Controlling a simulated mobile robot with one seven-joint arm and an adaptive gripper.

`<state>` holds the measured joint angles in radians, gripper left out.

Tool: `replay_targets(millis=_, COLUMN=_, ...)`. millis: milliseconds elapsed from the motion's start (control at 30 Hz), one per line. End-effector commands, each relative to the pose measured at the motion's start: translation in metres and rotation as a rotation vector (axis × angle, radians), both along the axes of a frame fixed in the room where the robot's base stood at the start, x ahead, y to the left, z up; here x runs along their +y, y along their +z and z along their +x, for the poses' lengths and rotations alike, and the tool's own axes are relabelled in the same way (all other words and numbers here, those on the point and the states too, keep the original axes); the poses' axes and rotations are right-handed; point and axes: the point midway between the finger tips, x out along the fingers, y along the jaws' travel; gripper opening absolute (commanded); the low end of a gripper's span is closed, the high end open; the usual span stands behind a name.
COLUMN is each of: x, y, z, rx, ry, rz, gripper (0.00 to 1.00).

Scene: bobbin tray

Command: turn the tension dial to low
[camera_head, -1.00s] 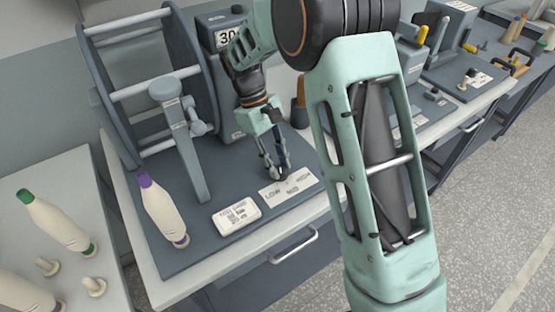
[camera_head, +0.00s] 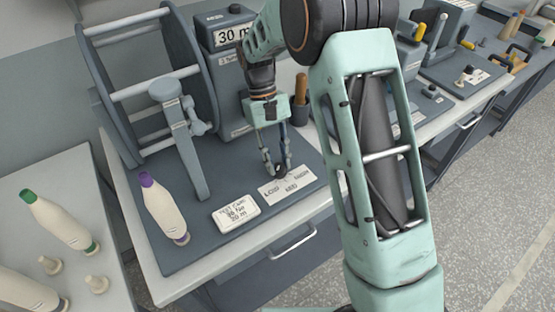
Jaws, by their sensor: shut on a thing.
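The tension dial's label plate (camera_head: 287,188) is white, with dark lettering, and lies on the grey base board (camera_head: 222,180). The dial itself is hidden or too small to make out between my fingertips. My gripper (camera_head: 277,171) points down at the upper edge of the label plate. Its fingers are close together at the tips, shut on the dial. The dial's pointer and its setting cannot be seen.
A large grey reel frame (camera_head: 143,85) rises behind. A grey box marked 30 (camera_head: 228,36) and a brown-handled tool (camera_head: 301,98) stand near my arm.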

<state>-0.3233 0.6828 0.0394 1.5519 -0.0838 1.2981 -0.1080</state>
Motion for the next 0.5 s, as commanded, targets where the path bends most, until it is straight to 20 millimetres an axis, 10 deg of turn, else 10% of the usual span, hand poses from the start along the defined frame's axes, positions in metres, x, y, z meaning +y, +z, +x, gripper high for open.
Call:
replay_targets(millis=167, x=0.0006, y=0.0004, z=0.0007, rx=-0.002, ry=0.001, rz=0.002, gripper=0.00)
replay_targets(millis=200, x=0.0006, y=0.0004, z=0.0007, rx=-0.002, ry=0.001, rz=0.002, gripper=0.28)
replay_targets(millis=300, x=0.0005, y=0.0003, z=0.0006, rx=-0.002, ry=0.001, rz=0.002, gripper=0.39)
replay_targets(millis=500, x=0.0003, y=0.0002, z=0.0003, rx=-0.001, ry=0.001, rz=0.000, gripper=0.41)
